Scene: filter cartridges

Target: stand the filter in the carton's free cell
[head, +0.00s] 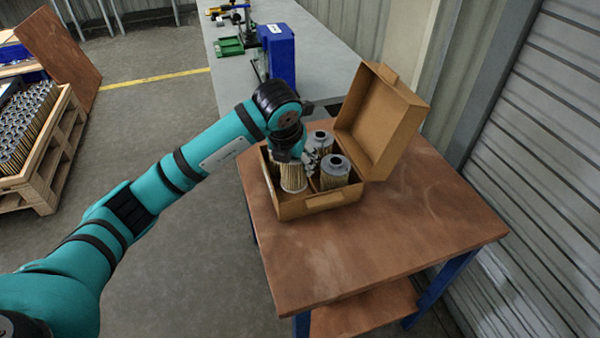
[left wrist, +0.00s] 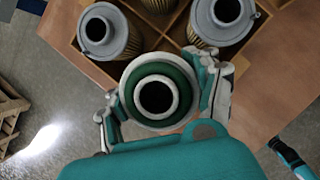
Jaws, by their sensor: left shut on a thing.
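My left gripper (head: 292,160) is shut on a pleated filter (head: 293,179) with a pale body. In the left wrist view the fingers of the left gripper (left wrist: 160,98) sit on both sides of this filter's green-ringed top (left wrist: 183,76). The filter is roughly upright over the near left part of the open carton (head: 292,211). I cannot tell how far its lower end is inside the carton. Grey-topped filters stand in other cells, one at the near right (head: 335,172) and one behind (head: 320,140). The left wrist view shows several filter tops. My right gripper is not in view.
The carton's lid (head: 375,125) stands open at its back right. The brown table (head: 400,235) is clear in front and to the right. A blue machine (head: 279,55) stands on the grey bench (head: 318,50) behind. A pallet crate of filters (head: 45,165) is at far left.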

